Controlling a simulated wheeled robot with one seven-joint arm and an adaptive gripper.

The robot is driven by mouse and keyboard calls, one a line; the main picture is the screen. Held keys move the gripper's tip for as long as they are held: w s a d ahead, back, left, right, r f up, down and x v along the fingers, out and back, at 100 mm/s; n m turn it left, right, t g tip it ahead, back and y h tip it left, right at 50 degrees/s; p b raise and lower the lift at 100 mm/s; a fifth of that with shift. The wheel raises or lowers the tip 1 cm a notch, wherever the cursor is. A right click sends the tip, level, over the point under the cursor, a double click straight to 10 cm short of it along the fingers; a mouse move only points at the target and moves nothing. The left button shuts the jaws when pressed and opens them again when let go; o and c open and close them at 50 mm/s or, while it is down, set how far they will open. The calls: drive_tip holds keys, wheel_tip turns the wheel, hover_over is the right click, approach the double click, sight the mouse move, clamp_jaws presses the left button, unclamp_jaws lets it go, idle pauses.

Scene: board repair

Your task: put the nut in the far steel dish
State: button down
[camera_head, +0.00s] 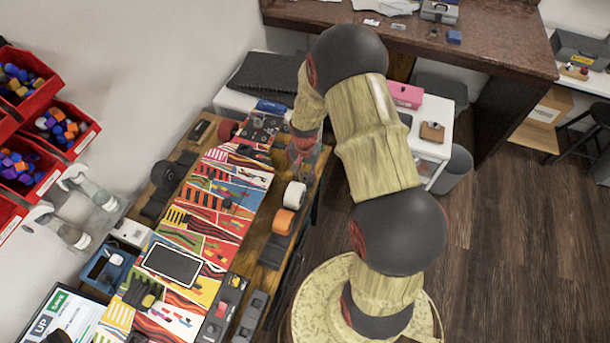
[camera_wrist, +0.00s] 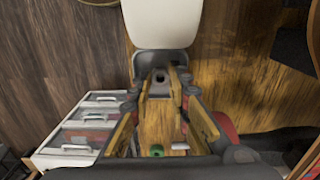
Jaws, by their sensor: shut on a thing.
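My gripper (camera_wrist: 161,82) shows in the wrist view with its two fingers close together. They are shut on a small dark grey piece with a dark hole (camera_wrist: 160,78), which looks like the nut. In the head view my gripper (camera_head: 303,150) is over the far right edge of the workbench, small and partly behind my arm; the held piece cannot be made out there. I cannot pick out a steel dish in either view; my arm covers part of the bench's far end.
A long workbench (camera_head: 268,283) carries a colourful patterned mat (camera_head: 215,200). Red bins (camera_head: 68,128) hang at the left.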

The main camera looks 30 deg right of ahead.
drive_tip(key=c, duration=1.6)
unclamp_jaws()
drive_tip(key=shift+c, duration=1.1)
drive_tip(key=shift+r, duration=0.1)
wheel_tip(320, 180, up, 7)
drive_tip(key=p, duration=0.5)
drive_tip(key=shift+r, duration=0.2)
